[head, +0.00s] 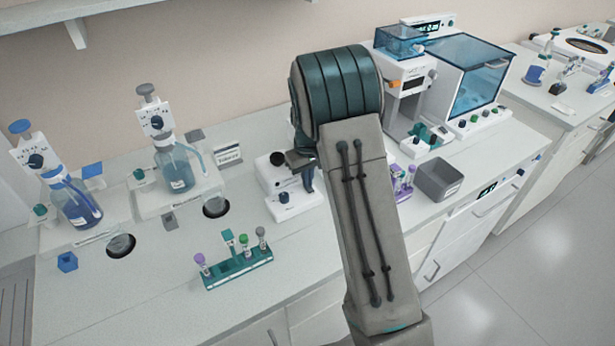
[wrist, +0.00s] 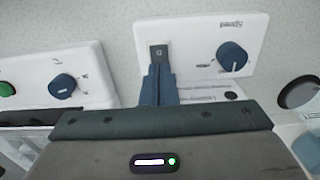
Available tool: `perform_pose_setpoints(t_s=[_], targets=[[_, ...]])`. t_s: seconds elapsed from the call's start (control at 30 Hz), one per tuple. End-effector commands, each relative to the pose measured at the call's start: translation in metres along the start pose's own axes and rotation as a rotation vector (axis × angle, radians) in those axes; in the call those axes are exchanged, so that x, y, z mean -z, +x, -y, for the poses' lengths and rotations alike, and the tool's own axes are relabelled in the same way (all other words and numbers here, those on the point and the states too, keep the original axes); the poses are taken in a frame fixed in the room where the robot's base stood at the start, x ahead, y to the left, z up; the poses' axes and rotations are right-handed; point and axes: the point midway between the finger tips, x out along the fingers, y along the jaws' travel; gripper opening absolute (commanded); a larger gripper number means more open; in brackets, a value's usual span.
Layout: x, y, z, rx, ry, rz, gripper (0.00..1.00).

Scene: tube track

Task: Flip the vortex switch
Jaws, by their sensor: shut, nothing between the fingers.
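The vortex mixer (head: 292,203) is a small white unit with a dark round cup on top, in the middle of the bench in the head view. In the wrist view its white front panel (wrist: 197,28) carries a blue speed knob (wrist: 232,57) at the right and a small grey switch (wrist: 159,50) at the left. My gripper (wrist: 159,68) is shut and empty, its blue fingertips right at the lower edge of the switch. I cannot tell whether they touch it. In the head view my gripper (head: 308,188) is beside the mixer, partly hidden by my arm.
A green tube rack (head: 238,271) stands in front of the mixer. Bottle dispensers (head: 178,168) stand to the left, near round holes (head: 121,246) in the bench. A grey bin (head: 439,180) and a blue-lidded machine (head: 470,85) are to the right.

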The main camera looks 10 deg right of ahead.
Motion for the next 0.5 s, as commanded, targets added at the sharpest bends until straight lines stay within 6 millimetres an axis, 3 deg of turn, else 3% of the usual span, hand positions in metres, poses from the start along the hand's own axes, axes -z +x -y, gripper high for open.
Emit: perform_pose_setpoints(t_s=[0.5], targets=[[0.0004,0.0053,0.0001,0.001,0.0,0.004,0.0]])
